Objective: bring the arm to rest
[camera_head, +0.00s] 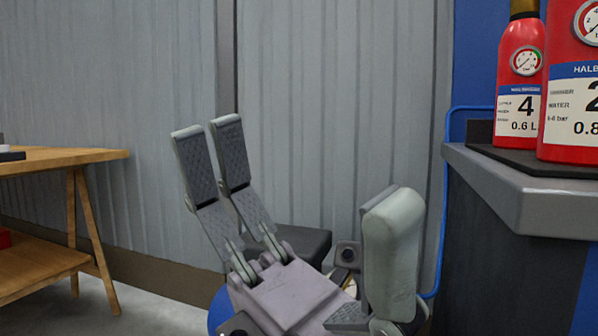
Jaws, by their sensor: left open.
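My left gripper (300,195) is in the lower middle of the head view, close to the camera. It is open, with two dark-padded fingers standing up on the left and one thick finger on the right. Nothing is between the fingers. The gripper is apart from the extinguishers and the counter on the right. The rest of my left arm is mostly out of the picture. My right gripper is not in view.
Two red extinguishers, a smaller one (519,78) and a larger one (573,105), stand on a grey-edged counter (500,180) at right. A wooden workbench (60,158) stands at left. A corrugated grey wall (330,110) is behind. Floor shows between bench and gripper.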

